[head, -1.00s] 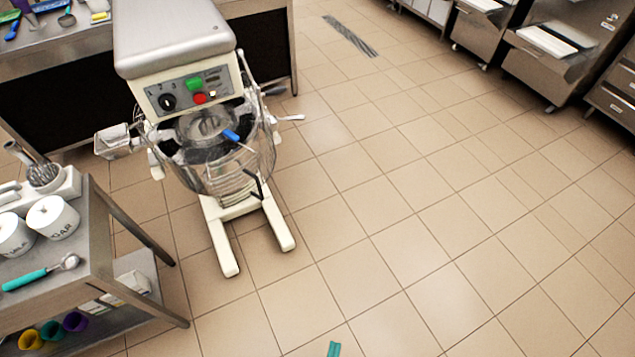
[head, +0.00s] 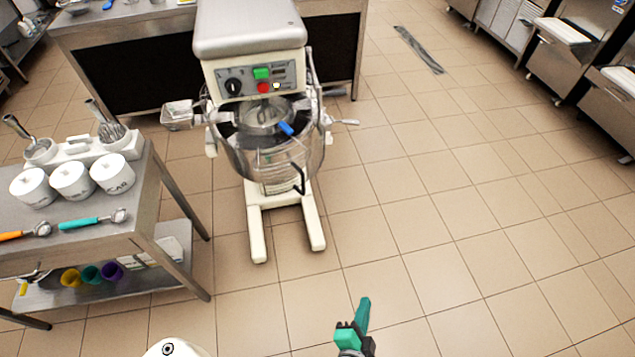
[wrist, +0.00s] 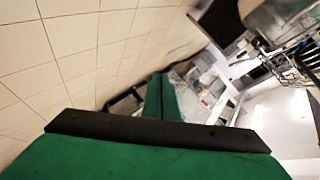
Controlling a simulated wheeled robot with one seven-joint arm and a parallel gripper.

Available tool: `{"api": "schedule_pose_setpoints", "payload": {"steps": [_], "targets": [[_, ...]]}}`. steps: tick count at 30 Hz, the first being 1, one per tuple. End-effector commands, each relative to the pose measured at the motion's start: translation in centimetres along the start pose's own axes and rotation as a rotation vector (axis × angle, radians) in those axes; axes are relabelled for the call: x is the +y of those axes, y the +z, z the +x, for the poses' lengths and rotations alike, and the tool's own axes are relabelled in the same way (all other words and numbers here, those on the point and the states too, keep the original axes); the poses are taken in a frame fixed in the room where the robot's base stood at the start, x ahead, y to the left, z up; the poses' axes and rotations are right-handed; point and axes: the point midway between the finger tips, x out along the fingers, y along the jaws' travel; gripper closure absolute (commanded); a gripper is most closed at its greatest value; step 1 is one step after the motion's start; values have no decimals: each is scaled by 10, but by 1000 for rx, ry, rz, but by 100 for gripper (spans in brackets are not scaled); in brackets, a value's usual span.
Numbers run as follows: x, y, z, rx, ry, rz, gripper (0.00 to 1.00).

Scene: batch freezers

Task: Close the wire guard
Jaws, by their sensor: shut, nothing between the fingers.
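A cream planetary mixer (head: 250,35) with a green and a red button stands on the floor left of the middle in the head view. Its steel bowl (head: 272,165) sits below the head, with a blue-tipped handle (head: 286,129) at its front. Thin wire guard bars seem to ring the bowl's top, but they are too fine to tell how far the guard is open. My gripper (head: 362,312) is at the bottom of the head view, in front of the mixer and well apart from it. Its green fingers meet, empty, in the wrist view (wrist: 162,98).
A steel table (head: 150,190) with white canisters (head: 72,180) and scoops stands at the left. A counter (head: 130,75) is behind the mixer. Steel cabinets (head: 570,50) stand at the far right.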

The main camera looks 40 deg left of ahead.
Motion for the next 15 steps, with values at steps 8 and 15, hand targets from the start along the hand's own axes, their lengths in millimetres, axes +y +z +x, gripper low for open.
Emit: {"api": "schedule_pose_setpoints", "payload": {"steps": [8,15], "targets": [[-76,-14,74,-245,-227,254,100],[-161,-43,93,-514,-447,358,100]]}}
